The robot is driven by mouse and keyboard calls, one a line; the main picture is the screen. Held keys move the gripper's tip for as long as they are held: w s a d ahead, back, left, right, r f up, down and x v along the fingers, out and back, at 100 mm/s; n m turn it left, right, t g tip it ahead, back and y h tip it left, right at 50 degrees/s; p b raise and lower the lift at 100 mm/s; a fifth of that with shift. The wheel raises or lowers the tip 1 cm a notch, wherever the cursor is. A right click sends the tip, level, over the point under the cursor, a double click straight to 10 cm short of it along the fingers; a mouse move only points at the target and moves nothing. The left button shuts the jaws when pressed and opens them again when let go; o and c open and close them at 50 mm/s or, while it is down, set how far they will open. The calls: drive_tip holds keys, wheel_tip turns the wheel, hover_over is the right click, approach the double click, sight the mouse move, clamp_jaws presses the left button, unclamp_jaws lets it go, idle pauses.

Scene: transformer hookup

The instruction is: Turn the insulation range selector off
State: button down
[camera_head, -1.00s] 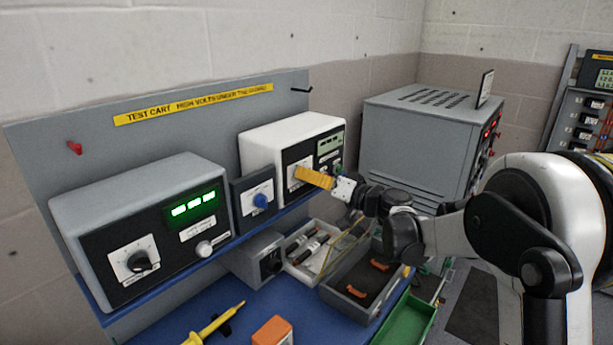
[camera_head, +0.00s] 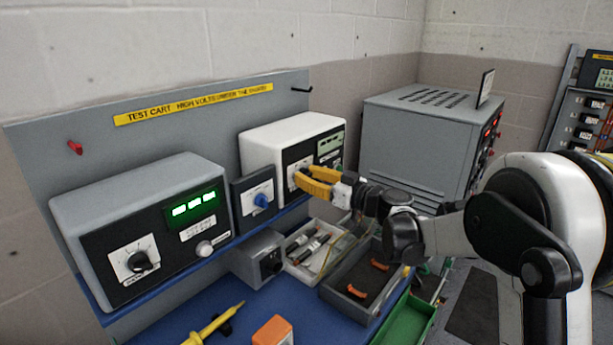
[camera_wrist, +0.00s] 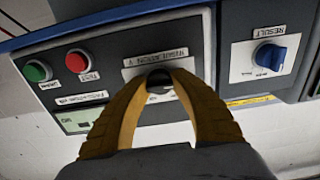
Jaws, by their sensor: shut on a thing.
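The insulation tester (camera_head: 283,134) is a white box with a dark front panel on the shelf. Its black range selector knob (camera_wrist: 158,83) is under a label reading "INSULATION" in the wrist view. My yellow-fingered gripper (camera_head: 302,180) is at this panel, with its fingertips (camera_wrist: 160,76) closed on both sides of the knob. The fingers cover much of the knob and its scale, so I cannot read the pointer's position. In the head view the knob is largely hidden by the fingers.
A blue result knob (camera_head: 262,200) sits on a small panel just left of the tester. A green button (camera_wrist: 36,71) and a red button (camera_wrist: 77,61) are near my fingers. A grey meter (camera_head: 140,200) stands further left. Open trays (camera_head: 362,318) lie below.

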idle(0.4)
drive_tip(key=c, duration=1)
unclamp_jaws()
drive_tip(key=shift+c, duration=0.2)
drive_tip(key=v, duration=1.2)
drive_tip(key=s+f+m+g+h, duration=0.35)
drive_tip(key=s+h, duration=0.25)
drive_tip(key=s, duration=0.8)
drive_tip(key=s+d+f+m+h, duration=0.3)
drive_tip(key=s+d, duration=0.3)
drive_tip(key=s, duration=0.3)
drive_tip(key=s+d+f+m+h+b, duration=0.1)
drive_tip(key=s+d+f+m+h, duration=0.3)
drive_tip(key=s, duration=0.5)
drive_tip(key=shift+d+h, duration=0.6)
drive_tip(key=shift+d, duration=0.45)
